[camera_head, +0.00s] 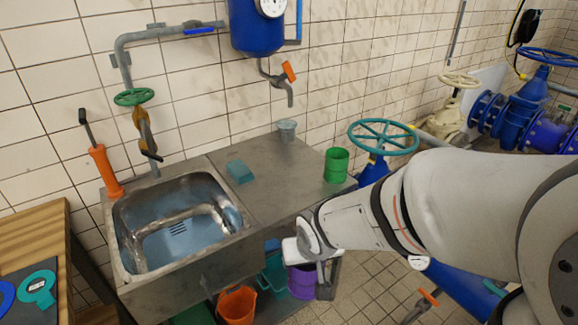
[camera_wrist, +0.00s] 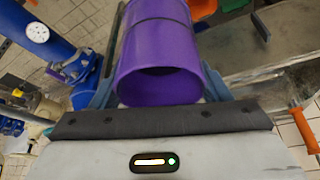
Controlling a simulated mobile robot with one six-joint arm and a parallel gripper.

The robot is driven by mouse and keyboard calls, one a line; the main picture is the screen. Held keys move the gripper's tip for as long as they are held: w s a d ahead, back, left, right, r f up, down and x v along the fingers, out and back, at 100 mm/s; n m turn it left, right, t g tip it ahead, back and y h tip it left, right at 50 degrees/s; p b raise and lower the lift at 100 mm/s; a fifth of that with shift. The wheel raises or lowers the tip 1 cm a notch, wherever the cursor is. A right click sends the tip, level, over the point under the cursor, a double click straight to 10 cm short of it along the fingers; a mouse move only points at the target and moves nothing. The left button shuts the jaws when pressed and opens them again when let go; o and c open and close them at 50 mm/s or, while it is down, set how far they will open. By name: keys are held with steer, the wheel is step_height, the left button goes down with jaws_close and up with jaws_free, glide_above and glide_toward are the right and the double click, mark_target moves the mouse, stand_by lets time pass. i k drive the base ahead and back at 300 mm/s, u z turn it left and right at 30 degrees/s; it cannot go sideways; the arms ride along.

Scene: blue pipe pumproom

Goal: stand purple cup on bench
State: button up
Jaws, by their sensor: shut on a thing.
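The purple cup (camera_head: 301,282) is below the front edge of the steel bench (camera_head: 262,205), in front of the shelf items. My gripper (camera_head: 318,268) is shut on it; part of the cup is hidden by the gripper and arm. In the wrist view the purple cup (camera_wrist: 158,45) fills the space between the two blue-grey fingers, with one open end facing the camera.
A green cup (camera_head: 337,165), a small grey cup (camera_head: 287,130) and a teal sponge (camera_head: 240,172) are on the bench, with clear steel between them. A sink (camera_head: 180,230) is at left. An orange bucket (camera_head: 237,305) is below. A teal valve wheel (camera_head: 383,137) stands at right.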

mark_target(290, 173)
steer(key=z, duration=0.05)
steer(key=i, duration=1)
steer(key=u, duration=0.05)
